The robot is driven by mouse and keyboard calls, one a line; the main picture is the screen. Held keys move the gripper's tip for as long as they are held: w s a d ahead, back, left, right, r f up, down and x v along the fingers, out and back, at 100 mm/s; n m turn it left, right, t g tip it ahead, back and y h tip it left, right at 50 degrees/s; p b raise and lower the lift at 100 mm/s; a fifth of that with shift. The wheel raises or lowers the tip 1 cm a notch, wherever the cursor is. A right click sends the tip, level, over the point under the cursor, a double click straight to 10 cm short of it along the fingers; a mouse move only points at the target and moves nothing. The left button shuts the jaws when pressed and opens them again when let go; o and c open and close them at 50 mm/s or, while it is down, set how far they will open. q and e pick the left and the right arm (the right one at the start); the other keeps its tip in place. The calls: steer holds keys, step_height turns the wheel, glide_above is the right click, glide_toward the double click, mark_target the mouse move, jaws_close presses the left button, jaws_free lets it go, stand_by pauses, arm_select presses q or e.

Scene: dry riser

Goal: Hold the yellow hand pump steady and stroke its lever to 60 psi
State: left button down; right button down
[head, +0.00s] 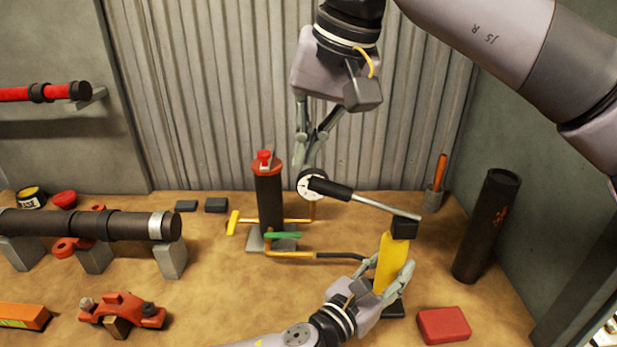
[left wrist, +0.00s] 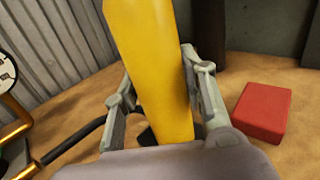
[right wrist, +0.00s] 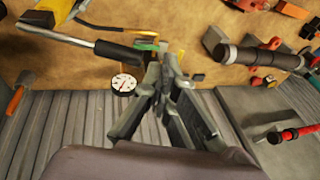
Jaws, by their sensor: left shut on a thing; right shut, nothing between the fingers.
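The yellow hand pump (head: 389,262) stands upright at the right of the bench, with a black head on top. My left gripper (head: 388,280) is shut on its body, one finger on each side; the yellow body also fills the middle of the left wrist view (left wrist: 155,65). The lever (head: 365,201) slants up leftward from the head to a black grip (head: 328,188). The white gauge (head: 307,190) is partly behind that grip; its reading is too small to tell. My right gripper (head: 308,166) is shut and empty above the gauge, apart from the grip in the right wrist view (right wrist: 122,50).
A dark cylinder with a red top (head: 269,200) stands behind the green-handled valve (head: 283,235). A black hose (head: 340,255) runs to the pump. A red block (head: 444,324) lies right of the pump. A dark tube (head: 486,228) stands at far right. A pipe (head: 90,225) rests on blocks at left.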

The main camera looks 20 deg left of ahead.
steer(key=shift+s+d+r, duration=0.1)
steer(key=shift+s+r, duration=0.05)
steer(key=shift+r, duration=0.55)
steer(key=shift+s+r, duration=0.1)
steer(key=shift+r, duration=0.55)
arm_select(q)
steer(key=c, duration=0.9)
jaws_free()
